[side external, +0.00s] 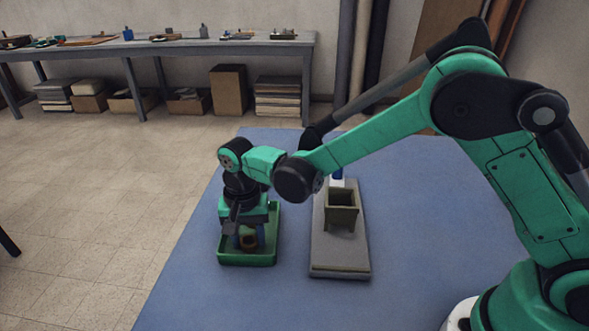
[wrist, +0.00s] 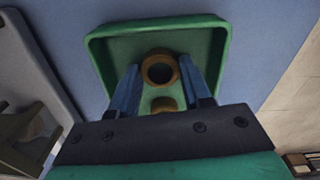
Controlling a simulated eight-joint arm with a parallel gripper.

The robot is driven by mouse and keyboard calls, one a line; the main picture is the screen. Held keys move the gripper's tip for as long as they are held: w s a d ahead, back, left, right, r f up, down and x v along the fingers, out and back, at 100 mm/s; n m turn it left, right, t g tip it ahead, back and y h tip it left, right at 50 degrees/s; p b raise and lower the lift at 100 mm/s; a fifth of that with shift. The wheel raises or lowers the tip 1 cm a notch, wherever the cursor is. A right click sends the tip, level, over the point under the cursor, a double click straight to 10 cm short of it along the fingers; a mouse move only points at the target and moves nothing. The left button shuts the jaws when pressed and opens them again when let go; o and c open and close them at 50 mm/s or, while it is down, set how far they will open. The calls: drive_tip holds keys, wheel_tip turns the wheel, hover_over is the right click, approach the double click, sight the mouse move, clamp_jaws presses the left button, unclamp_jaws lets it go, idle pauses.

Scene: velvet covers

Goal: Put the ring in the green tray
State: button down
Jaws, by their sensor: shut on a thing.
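The ring (wrist: 144,71) is brown, with a dark round hole facing the wrist camera. My gripper (wrist: 159,68) is shut on it, one blue finger on each side; a small brown part (wrist: 163,104) also shows between the fingers. The green tray (wrist: 108,48) lies behind the ring in the wrist view. In the side view my gripper (side external: 249,240) points down over the green tray (side external: 247,261), and the ring (side external: 249,242) shows low between the fingers, within the tray's outline. I cannot tell whether the ring touches the tray floor.
A grey board (side external: 340,268) lies right of the tray, bearing an olive open box (side external: 342,212) and a blue-and-white item (side external: 337,178) behind it. The blue table top (side external: 190,290) is bare at the front. A workbench (side external: 170,44) stands far behind.

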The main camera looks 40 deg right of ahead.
sight(249, 240)
drive_tip(key=shift+c, duration=2)
unclamp_jaws()
drive_tip(key=shift+f, duration=0.1)
wheel_tip(249, 240, up, 11)
drive_tip(key=s+d+r+n+t, duration=0.2)
drive_tip(key=s+d+n+t, duration=0.5)
drive_tip(key=s+d, duration=0.4)
drive_tip(key=shift+s+d, duration=0.3)
drive_tip(key=shift+d, duration=0.95)
drive_tip(key=shift+r, duration=0.1)
